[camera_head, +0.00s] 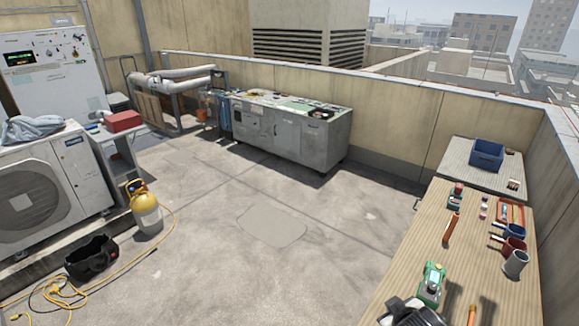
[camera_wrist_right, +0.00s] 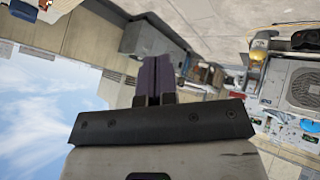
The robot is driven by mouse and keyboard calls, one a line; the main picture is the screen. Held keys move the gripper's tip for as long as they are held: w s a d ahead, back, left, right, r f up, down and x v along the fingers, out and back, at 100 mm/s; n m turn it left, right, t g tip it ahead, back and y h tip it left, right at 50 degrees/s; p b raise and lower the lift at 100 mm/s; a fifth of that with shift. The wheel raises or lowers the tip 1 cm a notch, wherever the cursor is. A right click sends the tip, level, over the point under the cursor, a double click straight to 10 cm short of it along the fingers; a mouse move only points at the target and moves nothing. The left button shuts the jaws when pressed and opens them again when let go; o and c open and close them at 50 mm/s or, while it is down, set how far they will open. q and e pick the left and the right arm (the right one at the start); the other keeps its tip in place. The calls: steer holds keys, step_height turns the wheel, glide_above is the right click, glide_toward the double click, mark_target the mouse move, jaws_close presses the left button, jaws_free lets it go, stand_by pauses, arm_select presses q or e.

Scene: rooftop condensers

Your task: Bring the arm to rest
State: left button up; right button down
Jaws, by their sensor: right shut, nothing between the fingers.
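My right gripper (camera_wrist_right: 154,80) shows in the right wrist view. Its two dark purple fingers lie together, shut, with nothing between them. It is up in the air, away from any surface, and the rooftop appears upside down behind it. My left gripper is not seen in the head view. A dark shape at the bottom edge of the head view is cut off, and I cannot tell what it is.
A wooden bench (camera_head: 400,270) on the right holds a green tool (camera_head: 432,284), mugs and small items. A blue bin (camera_head: 487,155) stands behind them. A grey cabinet (camera_head: 285,135) stands by the far wall. A yellow tank (camera_head: 145,208) and black bag (camera_head: 91,257) are left. The middle floor is clear.

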steer(key=s+a+f+m+t, duration=0.1)
steer(key=s+a+f+m, duration=0.1)
steer(key=s, duration=1.2)
steer(key=s+a+f+m+g+y, duration=0.1)
steer(key=s+f+g, duration=0.2)
steer(key=s+f, duration=0.5)
steer(key=s+f+g, duration=0.2)
steer(key=s+f, duration=0.2)
steer(key=s, duration=0.7)
step_height(320, 180, up, 19)
steer(key=p, duration=1.9)
